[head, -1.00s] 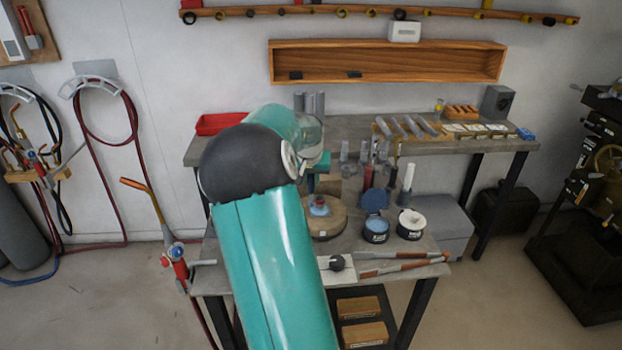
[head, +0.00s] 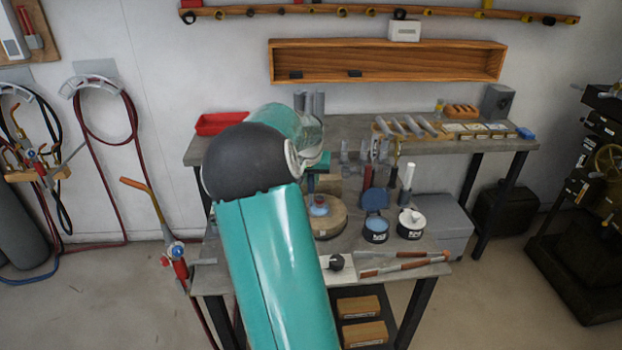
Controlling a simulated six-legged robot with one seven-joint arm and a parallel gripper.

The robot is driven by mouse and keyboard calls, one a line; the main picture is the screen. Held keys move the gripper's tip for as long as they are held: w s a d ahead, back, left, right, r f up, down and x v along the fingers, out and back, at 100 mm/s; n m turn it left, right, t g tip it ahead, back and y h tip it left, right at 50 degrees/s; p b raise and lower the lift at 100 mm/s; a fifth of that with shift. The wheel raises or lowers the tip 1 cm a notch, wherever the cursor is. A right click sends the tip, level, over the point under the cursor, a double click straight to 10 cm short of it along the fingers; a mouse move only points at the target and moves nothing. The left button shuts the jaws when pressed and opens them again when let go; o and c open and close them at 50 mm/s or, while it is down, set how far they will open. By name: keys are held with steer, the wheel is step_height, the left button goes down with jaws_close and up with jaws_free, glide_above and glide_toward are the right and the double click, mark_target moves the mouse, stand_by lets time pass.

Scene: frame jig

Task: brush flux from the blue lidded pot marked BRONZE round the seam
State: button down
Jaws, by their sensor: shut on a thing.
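The blue pot (head: 376,230) stands on the near bench with its blue lid (head: 375,199) raised behind it. Its label is too small to read. A round wooden block (head: 328,222) stands left of the pot, with a small blue and reddish piece (head: 319,206) on top. The seam cannot be made out. My teal arm rises in front of the bench and bends over toward this block. My gripper and anything in it are hidden behind my arm.
A white pot (head: 411,223) stands just right of the blue one. Rods with orange-brown parts (head: 405,264) lie along the front edge. Upright tools (head: 367,176) stand behind the pots. A torch (head: 178,262) hangs at the bench's left side.

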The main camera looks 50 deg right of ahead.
steer(key=shift+s+a, duration=0.6)
steer(key=shift+w+d, duration=0.65)
steer(key=shift+d, duration=0.05)
steer(key=shift+s+a, duration=0.65)
steer(key=shift+a, duration=0.05)
steer(key=shift+r, duration=0.1)
step_height(320, 180, up, 7)
stand_by(0.5)
